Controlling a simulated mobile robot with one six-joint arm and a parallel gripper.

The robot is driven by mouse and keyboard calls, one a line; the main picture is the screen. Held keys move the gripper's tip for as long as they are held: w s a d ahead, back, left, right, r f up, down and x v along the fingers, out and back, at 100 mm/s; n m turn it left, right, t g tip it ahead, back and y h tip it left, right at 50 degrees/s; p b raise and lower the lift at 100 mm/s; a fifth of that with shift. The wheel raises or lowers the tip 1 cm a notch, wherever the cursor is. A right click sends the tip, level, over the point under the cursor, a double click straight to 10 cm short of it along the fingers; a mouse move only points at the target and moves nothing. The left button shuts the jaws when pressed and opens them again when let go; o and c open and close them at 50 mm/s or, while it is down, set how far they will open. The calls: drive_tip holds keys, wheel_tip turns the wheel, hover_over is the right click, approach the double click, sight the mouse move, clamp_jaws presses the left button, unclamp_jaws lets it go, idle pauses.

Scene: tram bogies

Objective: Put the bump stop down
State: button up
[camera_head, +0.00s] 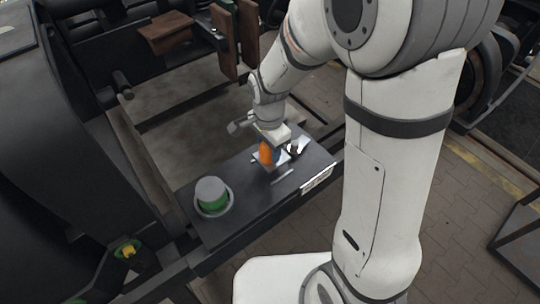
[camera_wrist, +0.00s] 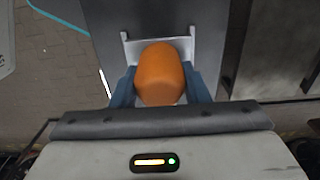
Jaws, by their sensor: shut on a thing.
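The orange bump stop (camera_wrist: 160,75) sits between the two blue-grey fingers of my gripper (camera_wrist: 161,92), which is shut on it. In the head view the bump stop (camera_head: 266,153) shows below my gripper (camera_head: 268,148), over the dark plate (camera_head: 245,208). A light metal bracket (camera_wrist: 190,46) lies just beyond and around the bump stop in the wrist view. I cannot tell whether the bump stop touches the bracket or the plate.
A green cylinder with a grey top (camera_head: 212,194) stands in a round ring on the plate's left part. A small metal part (camera_head: 298,146) is right of the bump stop. Brown blocks (camera_head: 168,35) are at the back. Bare plate lies between ring and bracket.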

sight(269, 157)
drive_tip(key=shift+f, duration=2)
drive_tip(key=shift+f, duration=0.15)
drive_tip(key=o, duration=1.1)
